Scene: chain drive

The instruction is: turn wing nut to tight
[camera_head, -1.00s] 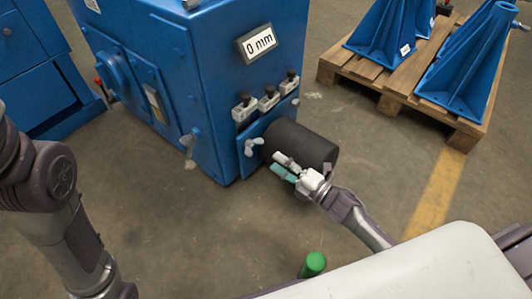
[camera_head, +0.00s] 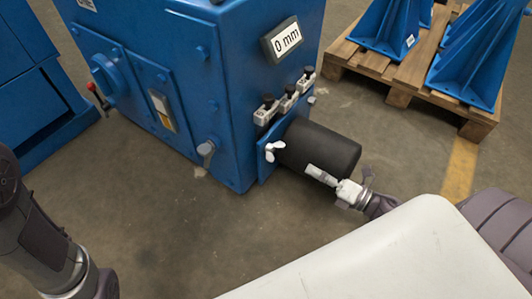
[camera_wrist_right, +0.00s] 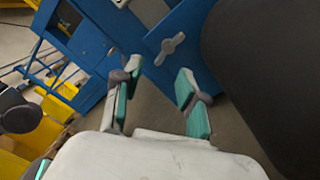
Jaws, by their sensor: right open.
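The wing nut (camera_head: 273,150) is a small pale two-winged piece on a blue plate low on the blue machine, left of a black cylinder. It also shows in the right wrist view (camera_wrist_right: 169,48), with its wings slanted. My right gripper (camera_head: 317,174) is in front of the black cylinder, to the right of the wing nut and apart from it. In the right wrist view its two teal-padded fingers (camera_wrist_right: 159,82) are spread with nothing between them, and the wing nut lies beyond them. My left arm shows at the left edge, but its gripper is out of view.
The black cylinder (camera_head: 320,150) juts out close beside my right gripper and fills the right of the wrist view. A display (camera_head: 286,40) on the blue machine (camera_head: 230,90) reads 0 mm. A pallet (camera_head: 398,75) with blue brackets stands at the upper right.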

